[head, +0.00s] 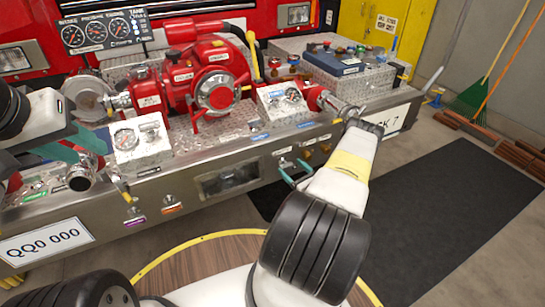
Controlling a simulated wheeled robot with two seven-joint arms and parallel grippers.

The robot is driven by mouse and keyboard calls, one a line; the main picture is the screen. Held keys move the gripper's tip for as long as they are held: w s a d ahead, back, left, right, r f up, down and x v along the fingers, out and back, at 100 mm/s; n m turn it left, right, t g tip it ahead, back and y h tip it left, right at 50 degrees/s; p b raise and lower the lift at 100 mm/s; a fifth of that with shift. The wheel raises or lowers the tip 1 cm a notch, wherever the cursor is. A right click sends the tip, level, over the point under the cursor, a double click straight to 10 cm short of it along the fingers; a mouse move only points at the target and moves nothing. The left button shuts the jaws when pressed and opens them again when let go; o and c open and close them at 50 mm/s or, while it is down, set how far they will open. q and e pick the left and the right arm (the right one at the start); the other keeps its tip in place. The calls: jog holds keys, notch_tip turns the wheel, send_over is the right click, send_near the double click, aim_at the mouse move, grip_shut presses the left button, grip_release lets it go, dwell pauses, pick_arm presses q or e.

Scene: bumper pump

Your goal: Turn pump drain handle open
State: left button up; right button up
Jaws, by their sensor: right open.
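The red pump (215,85) sits on the silver truck bumper (215,155). A row of small valve handles (310,148) is on the bumper's front face, right of centre. I cannot read which one is the drain handle. My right gripper (289,172) shows teal fingers just below and in front of these valves. It is open and partly hidden by my white forearm; I cannot tell whether it touches a handle. My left gripper (82,145) shows teal parts at the far left, above the bumper near a metal pipe outlet. Its jaws are not clear.
A gauge panel (105,32) stands behind the pump. White control boxes (140,150) and a blue case (333,62) are on the bumper. More knobs with purple and orange labels are at the front left. Open floor with a dark mat (440,215) lies at right.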

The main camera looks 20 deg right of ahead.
aim_at(288, 167)
notch_tip(288, 167, down, 4)
jog(key=s+d+m+h, duration=0.1)
jog(key=s+m+h, duration=0.1)
jog(key=w, duration=0.7)
jog(key=shift+a, duration=0.1)
jog(key=c, duration=1.4)
